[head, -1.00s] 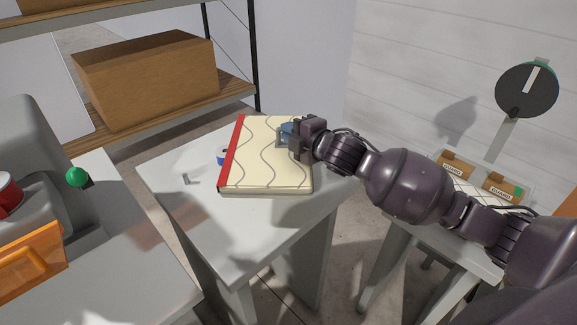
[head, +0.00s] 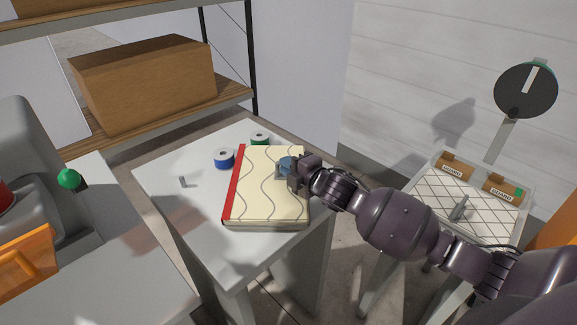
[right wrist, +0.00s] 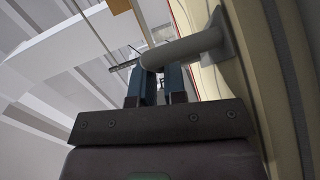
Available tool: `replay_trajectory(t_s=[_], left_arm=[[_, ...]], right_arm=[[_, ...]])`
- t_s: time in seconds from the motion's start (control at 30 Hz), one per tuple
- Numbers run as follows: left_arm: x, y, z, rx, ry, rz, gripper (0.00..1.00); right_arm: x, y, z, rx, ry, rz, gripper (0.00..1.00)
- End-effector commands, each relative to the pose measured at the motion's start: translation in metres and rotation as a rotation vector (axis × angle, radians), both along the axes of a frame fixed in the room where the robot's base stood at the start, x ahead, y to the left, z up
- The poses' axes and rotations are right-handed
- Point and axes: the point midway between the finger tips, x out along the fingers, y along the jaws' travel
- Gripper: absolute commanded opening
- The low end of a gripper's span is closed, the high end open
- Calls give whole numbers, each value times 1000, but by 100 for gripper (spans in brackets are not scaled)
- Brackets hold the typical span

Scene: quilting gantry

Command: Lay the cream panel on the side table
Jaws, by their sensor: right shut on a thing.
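The cream panel (head: 262,200) has grey wavy lines and a red strip along its left edge. It lies flat over the front right part of the white side table (head: 200,225). I cannot tell whether its underside touches the top. My right gripper (head: 288,170) is at the panel's right side. In the right wrist view its fingers (right wrist: 157,85) are shut on a grey handle (right wrist: 188,47) that stands out from the cream panel (right wrist: 285,85). My left gripper is not in view.
A second table at the right holds a diamond-pattern panel (head: 440,200) and two cardboard boxes. A large carton (head: 145,80) sits on the shelf.

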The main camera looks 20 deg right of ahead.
Motion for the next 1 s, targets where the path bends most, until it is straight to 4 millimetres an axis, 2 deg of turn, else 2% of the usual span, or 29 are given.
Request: replay_trajectory(t_s=[0.2,0.23,0.4,0.73,0.87,1.0], left_arm=[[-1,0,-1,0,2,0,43],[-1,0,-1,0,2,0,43],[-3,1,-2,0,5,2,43],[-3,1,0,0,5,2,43],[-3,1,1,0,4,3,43],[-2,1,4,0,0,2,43]], right_arm=[[0,0,-3,0,0,0,0],[0,0,-3,0,1,0,15],[0,0,-3,0,0,0,38],[0,0,2,0,-1,0,38],[-13,-5,2,-2,2,-1,38],[-36,-12,6,0,3,-2,38]])
